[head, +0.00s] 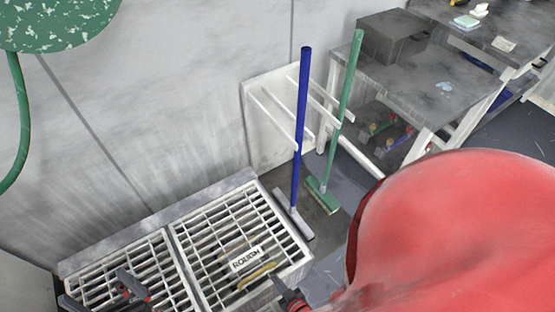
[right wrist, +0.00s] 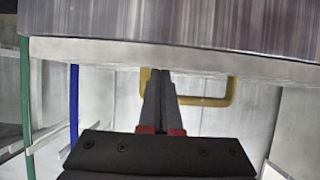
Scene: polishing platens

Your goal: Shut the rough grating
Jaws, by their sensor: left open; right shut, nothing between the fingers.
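The rough grating (head: 205,228) is a pale barred panel at lower centre in the head view, with a white ROUGH label (head: 246,259) and a yellow handle (head: 257,275) near its front edge. How far it stands open is not clear. My right gripper (head: 279,284) is shut and empty beside the handle's right end. In the right wrist view its fingers (right wrist: 158,78) overlap the yellow handle (right wrist: 228,92), below a broad streaked surface; contact cannot be told. My left gripper (head: 130,284) is open over the left grating, apart from the rough one.
A second barred grating (head: 95,285) adjoins on the left. A blue-handled broom (head: 302,120) and a green one (head: 347,110) stand behind by a white rack (head: 262,118). A grey workbench (head: 425,80) is at back right. My red body covers the lower right.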

